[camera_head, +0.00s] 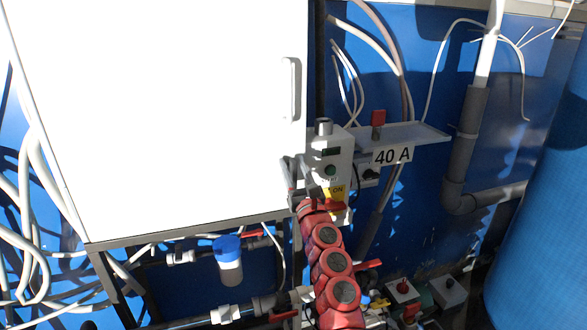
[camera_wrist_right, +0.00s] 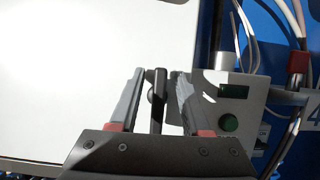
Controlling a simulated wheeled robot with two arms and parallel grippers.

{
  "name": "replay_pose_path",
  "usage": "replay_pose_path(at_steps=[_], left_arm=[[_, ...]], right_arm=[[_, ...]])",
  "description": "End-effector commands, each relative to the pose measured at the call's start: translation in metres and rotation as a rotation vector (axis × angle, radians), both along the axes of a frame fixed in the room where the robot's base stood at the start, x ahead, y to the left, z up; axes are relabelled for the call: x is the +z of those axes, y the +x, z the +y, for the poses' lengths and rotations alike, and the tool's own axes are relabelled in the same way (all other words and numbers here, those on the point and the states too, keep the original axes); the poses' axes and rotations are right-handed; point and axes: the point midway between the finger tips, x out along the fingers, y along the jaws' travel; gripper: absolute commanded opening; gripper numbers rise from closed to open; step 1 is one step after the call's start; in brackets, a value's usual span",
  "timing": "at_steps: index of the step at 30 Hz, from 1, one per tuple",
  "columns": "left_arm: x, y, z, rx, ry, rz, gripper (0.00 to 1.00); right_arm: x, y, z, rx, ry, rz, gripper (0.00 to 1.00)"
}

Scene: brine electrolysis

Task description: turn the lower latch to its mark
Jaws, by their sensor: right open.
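My right arm reaches up from the bottom in the head view, and its gripper (camera_head: 298,170) is at the lower right edge of the white cabinet door (camera_head: 180,110). In the right wrist view this gripper (camera_wrist_right: 157,76) is open. Its two grey fingers stand on either side of a dark upright latch bar (camera_wrist_right: 157,95) with a rounded pivot at its side, in front of the door. A small gap shows beside the bar; contact is not clear. In the head view I cannot make out the latch at the gripper. I see no clear mark. My left gripper is out of view.
A control box (camera_head: 328,153) with a green button stands just right of the gripper. Beside it is a shelf (camera_head: 425,132) labelled 40 A. A door handle (camera_head: 291,90) is higher up. Pipes and a blue-capped filter (camera_head: 229,265) are below; a blue tank (camera_head: 545,200) is at right.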

Motion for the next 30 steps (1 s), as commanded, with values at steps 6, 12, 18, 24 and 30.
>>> replay_pose_path(at_steps=[6,12,18,24,30], left_arm=[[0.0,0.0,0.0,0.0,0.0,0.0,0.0],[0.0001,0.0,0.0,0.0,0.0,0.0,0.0],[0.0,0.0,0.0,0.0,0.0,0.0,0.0],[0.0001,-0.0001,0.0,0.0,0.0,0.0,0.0],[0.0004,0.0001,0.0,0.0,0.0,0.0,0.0]], right_arm=[[-0.0002,0.0001,0.0004,0.0,0.001,0.001,0.47],[-0.0004,0.0,0.0005,0.0,0.001,0.001,0.13],[-0.0005,0.0,0.0005,0.0,0.001,0.001,0.0],[-0.0005,-0.0001,0.0005,0.001,-0.002,0.001,0.0],[-0.0005,-0.0001,0.0008,-0.001,-0.039,-0.012,0.0]])
